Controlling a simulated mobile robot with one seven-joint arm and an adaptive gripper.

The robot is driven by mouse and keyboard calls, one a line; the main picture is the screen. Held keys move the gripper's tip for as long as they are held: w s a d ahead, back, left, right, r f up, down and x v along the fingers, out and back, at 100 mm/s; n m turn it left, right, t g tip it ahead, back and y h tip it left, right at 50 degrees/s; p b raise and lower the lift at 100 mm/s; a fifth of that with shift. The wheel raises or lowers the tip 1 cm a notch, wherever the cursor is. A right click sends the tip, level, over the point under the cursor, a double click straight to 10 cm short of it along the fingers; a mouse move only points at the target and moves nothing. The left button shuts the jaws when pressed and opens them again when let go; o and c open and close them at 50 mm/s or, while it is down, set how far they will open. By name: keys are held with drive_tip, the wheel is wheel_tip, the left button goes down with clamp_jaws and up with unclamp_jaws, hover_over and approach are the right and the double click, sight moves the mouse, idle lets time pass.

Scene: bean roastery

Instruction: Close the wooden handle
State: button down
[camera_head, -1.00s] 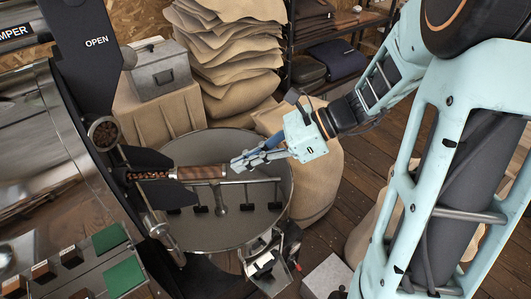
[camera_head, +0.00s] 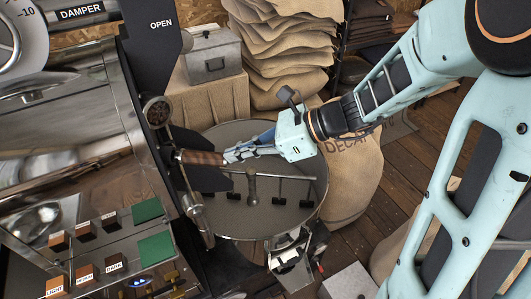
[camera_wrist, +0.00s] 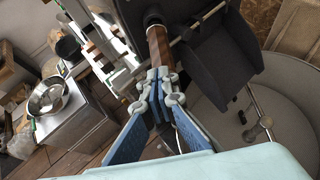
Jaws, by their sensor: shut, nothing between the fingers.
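The wooden handle (camera_head: 201,158) is a brown, roughly cylindrical grip on the front of the roaster, above the round cooling tray (camera_head: 310,199). It lies nearly level in the head view, its inner end by the dark chute plates. In the wrist view the wooden handle (camera_wrist: 159,47) points toward my gripper. My gripper (camera_head: 230,155) is shut and empty, its fingertips at the outer end of the handle. In the wrist view my gripper (camera_wrist: 157,80) has its blue-padded fingers together, tips against or very close to the handle's end; exact contact is hard to tell.
A grey metal box (camera_head: 212,56) and stacked burlap sacks (camera_head: 285,50) stand behind. A full sack (camera_head: 350,180) is right of the tray. Stirring arms (camera_head: 252,185) lie low in the tray.

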drive_tip(key=shift+a+r, duration=0.1)
drive_tip(key=shift+a, duration=0.9)
